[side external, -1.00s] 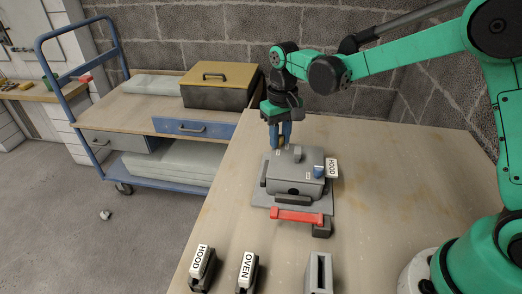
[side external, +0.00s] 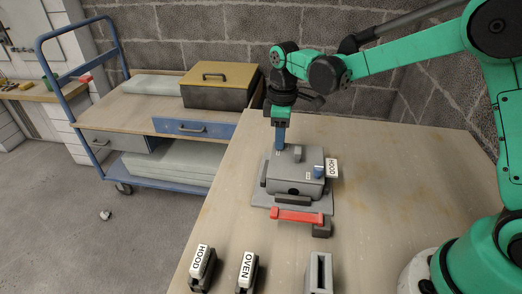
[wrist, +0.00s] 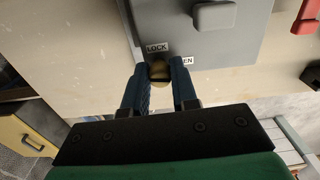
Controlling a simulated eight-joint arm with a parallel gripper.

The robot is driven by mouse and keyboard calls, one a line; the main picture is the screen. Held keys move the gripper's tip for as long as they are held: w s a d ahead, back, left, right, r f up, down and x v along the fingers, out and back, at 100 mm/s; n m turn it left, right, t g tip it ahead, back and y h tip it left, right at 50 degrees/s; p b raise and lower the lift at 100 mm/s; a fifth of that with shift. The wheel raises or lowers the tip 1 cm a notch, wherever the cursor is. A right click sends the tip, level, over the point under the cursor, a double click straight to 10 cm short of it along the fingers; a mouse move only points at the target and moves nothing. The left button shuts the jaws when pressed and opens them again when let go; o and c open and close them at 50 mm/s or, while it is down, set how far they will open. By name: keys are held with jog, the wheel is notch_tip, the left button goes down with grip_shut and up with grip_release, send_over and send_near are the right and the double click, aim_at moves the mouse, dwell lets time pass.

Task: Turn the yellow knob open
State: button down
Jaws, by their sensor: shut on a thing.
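The yellow knob (wrist: 159,71) sits near the edge of the grey box (side external: 292,184), between my two blue fingers. My gripper (wrist: 160,78) is shut on the knob; in the side view my gripper (side external: 280,145) reaches down to the back left of the box top, and its fingers hide the knob. In the wrist view a LOCK label (wrist: 157,47) lies beside the knob. A second label (wrist: 187,61) shows only "EN", the rest being hidden by a finger.
A red handle (side external: 297,216) lies at the box's front. A blue part (side external: 318,171) and a HOOD tag (side external: 332,168) are at its right. HOOD (side external: 202,265) and OVEN (side external: 246,270) tagged pieces and a grey slotted block (side external: 319,273) stand at the table's front. The table's right side is clear.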

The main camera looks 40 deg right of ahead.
jog(key=shift+n, duration=1)
jog(key=c, duration=0.7)
grip_release()
jog(key=shift+o, duration=0.2)
jog(key=shift+r, duration=0.15)
jog(key=shift+r, duration=2.7)
